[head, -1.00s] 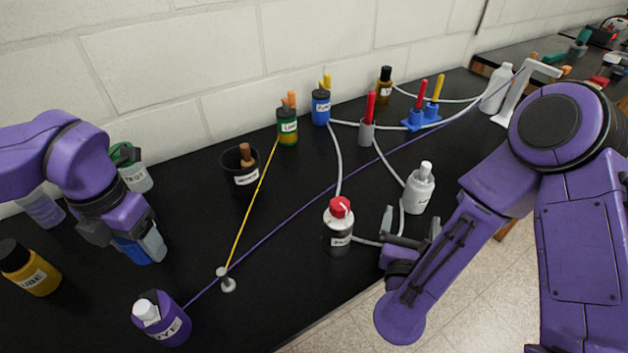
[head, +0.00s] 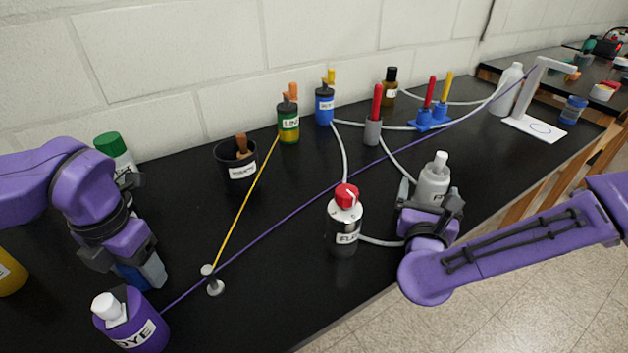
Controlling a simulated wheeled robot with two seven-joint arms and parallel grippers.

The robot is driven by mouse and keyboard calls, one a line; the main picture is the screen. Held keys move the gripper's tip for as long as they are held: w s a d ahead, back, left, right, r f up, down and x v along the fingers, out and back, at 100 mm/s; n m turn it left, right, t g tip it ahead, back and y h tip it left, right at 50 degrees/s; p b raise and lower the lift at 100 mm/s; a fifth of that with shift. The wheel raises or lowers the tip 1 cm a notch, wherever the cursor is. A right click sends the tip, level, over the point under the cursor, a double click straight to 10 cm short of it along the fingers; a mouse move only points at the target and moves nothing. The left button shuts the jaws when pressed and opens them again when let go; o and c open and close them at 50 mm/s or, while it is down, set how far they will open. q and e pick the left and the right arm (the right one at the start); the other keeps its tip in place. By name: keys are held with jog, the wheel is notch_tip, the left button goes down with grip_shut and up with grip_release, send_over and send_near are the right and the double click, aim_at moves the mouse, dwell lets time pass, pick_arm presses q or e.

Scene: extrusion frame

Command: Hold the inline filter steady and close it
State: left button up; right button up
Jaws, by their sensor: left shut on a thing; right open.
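A grey bottle-shaped body (head: 433,182) with a white cap and a label beginning with F stands upright at the right; I take it as the inline filter. My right gripper (head: 429,197) is open at its near side, with fingers to its left and right. I cannot tell whether they touch it. The gripper hides its lower part. My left gripper (head: 138,278) is at the lower left, far from the filter, shut on a blue object (head: 132,276) that is mostly hidden by the gripper.
A dark bottle with a red knob (head: 345,225) stands left of my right gripper. Pale tubing (head: 398,163) runs between the fittings. A yellow line and a purple line (head: 290,213) stretch over the black bench. A purple bottle (head: 130,322) is near my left gripper. The bench's front edge is close.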

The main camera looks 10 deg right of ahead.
pick_arm(q)
jog(key=shift+r, duration=0.15)
pick_arm(e)
jog(key=shift+w, duration=0.1)
pick_arm(q)
jog(key=shift+r+p, duration=0.8)
jog(key=shift+p, duration=0.1)
pick_arm(e)
jog(key=x, duration=0.5)
jog(key=shift+d, duration=0.45)
jog(key=shift+a, duration=0.1)
jog(key=shift+s, duration=0.2)
jog(key=c, duration=1.1)
